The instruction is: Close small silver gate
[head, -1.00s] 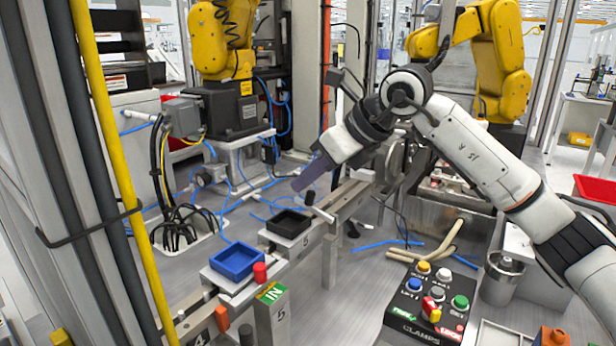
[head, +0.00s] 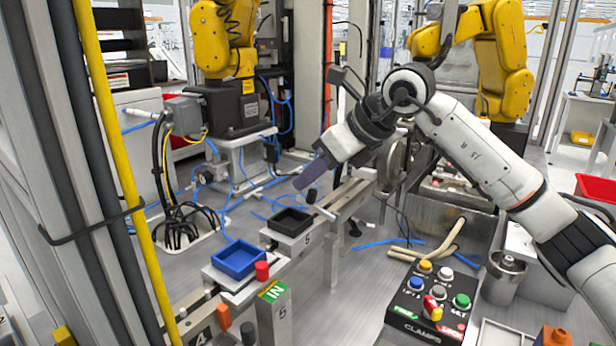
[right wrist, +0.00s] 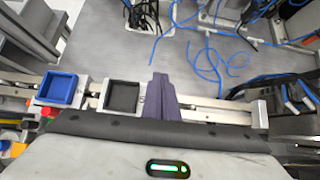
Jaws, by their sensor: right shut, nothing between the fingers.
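A small silver bar (head: 322,212) with a black knob juts out beside the rail, just right of the black tray; it may be the gate, but I cannot tell for sure how far it is open. My right gripper (head: 300,184) comes in from the right, above and behind the bar, with its dark purple fingers pointing down to the left. The fingers are shut and empty. In the right wrist view, my right gripper (right wrist: 160,82) reaches across the rail, right of the black tray. The bar is not clearly visible there. My left gripper is out of view.
A blue tray (head: 238,274) and a black tray (head: 292,238) sit on the rail. A clamp button box (head: 432,302) stands at front right. Yellow robot arms (head: 222,40) stand behind. Blue hoses and a yellow pole (head: 112,150) are at left.

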